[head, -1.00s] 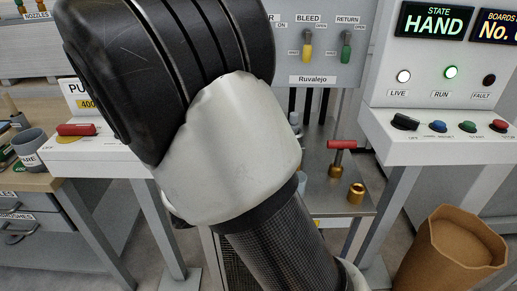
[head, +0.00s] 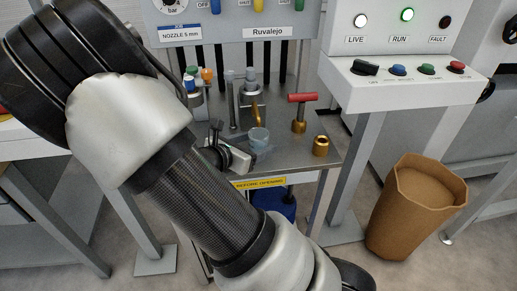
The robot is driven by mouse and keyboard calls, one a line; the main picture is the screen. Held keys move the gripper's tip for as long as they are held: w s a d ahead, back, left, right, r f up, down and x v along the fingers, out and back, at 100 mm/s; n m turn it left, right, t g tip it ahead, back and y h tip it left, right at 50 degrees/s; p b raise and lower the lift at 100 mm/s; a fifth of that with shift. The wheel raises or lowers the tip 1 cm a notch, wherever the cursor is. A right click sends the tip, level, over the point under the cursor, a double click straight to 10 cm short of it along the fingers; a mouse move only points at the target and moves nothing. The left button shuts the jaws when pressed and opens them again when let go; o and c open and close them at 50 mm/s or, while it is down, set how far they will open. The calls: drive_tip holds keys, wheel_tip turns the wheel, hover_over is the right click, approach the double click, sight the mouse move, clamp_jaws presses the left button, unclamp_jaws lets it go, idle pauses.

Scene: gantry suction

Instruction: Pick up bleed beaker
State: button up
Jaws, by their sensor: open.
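The bleed beaker is most likely the small translucent bluish cup (head: 259,139) standing upright on the grey metal bench (head: 303,165), near its front left part. My gripper (head: 232,146) shows only in part, as black and white pieces just left of the cup, past the edge of my arm. Its jaws are open and hold nothing that I can see. Whether a finger touches the cup is not clear. My arm hides the rest of the gripper and the left of the bench.
Behind the cup stand a brass spout and grey fittings (head: 252,88). A red-handled brass valve (head: 300,112) and a brass cup-shaped fitting (head: 320,146) are to the right. Small coloured-top bottles (head: 192,80) stand at the left. A brown bin (head: 415,205) is on the floor.

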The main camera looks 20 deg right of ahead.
drive_tip(key=b+x, duration=0.2)
drive_tip(key=x, duration=0.3)
drive_tip(key=shift+w+d, duration=0.1)
drive_tip(key=shift+d, duration=0.05)
drive_tip(key=shift+r, duration=0.1)
drive_tip(key=c, duration=1.3)
